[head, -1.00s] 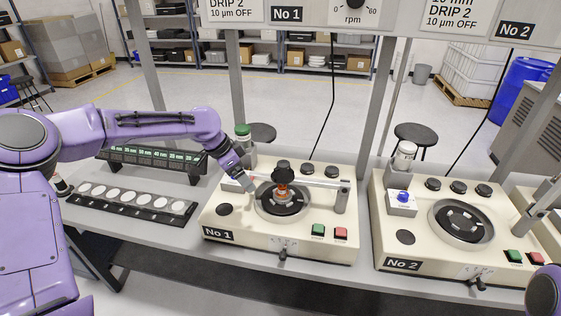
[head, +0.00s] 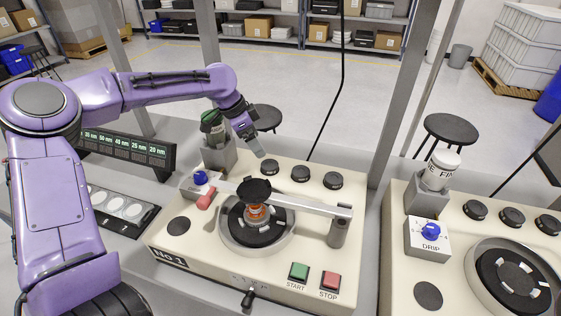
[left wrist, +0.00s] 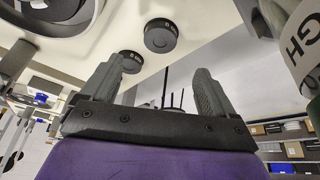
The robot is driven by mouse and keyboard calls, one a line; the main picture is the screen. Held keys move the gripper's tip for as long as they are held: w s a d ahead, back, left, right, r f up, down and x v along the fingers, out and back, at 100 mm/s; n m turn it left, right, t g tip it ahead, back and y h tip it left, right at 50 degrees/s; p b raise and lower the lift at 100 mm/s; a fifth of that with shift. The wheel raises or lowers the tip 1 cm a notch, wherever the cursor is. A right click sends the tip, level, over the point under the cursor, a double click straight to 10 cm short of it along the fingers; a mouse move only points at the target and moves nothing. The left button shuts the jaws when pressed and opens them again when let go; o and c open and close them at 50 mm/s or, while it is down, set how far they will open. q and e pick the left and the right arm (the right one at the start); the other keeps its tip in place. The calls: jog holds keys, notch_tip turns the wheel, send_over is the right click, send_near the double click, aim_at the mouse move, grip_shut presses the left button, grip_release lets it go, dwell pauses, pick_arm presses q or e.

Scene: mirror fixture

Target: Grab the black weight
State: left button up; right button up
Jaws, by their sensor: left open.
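On machine No 1 (head: 170,258), a black weight (head: 257,190) sits above a copper-coloured stack over the round black plate, by the silver swing arm. Three short black discs stand along the machine's back edge: left (head: 269,167), middle (head: 300,173) and right (head: 333,180). I cannot tell which is meant by the task. My left gripper (head: 256,148) is open and empty, close above and behind the left disc. My right gripper is out of view.
A green-capped bottle (head: 212,124) stands in a grey holder just left of my left gripper. The silver arm (head: 300,202) with its red end crosses the plate. Machine No 2 stands at right, with a white-capped bottle (head: 441,168).

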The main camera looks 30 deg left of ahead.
aim_at(268, 164)
pick_arm(q)
jog(key=f, duration=0.1)
jog(key=d+f, duration=0.1)
jog(key=f, duration=0.1)
jog(key=shift+p, duration=0.35)
jog(key=shift+s+f, duration=0.2)
jog(key=shift+f, duration=0.1)
jog(key=x, duration=0.2)
jog(key=p+x, duration=0.1)
jog(key=w+x, duration=0.1)
jog(key=x, duration=0.1)
jog(key=shift+w+a+f, duration=0.1)
jog(key=shift+a+f, duration=0.1)
jog(key=shift+d+f+p, duration=0.1)
jog(key=shift+f+p, duration=0.2)
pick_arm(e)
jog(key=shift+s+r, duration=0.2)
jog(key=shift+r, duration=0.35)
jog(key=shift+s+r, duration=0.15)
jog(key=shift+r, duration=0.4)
pick_arm(q)
jog(key=c, duration=1.5)
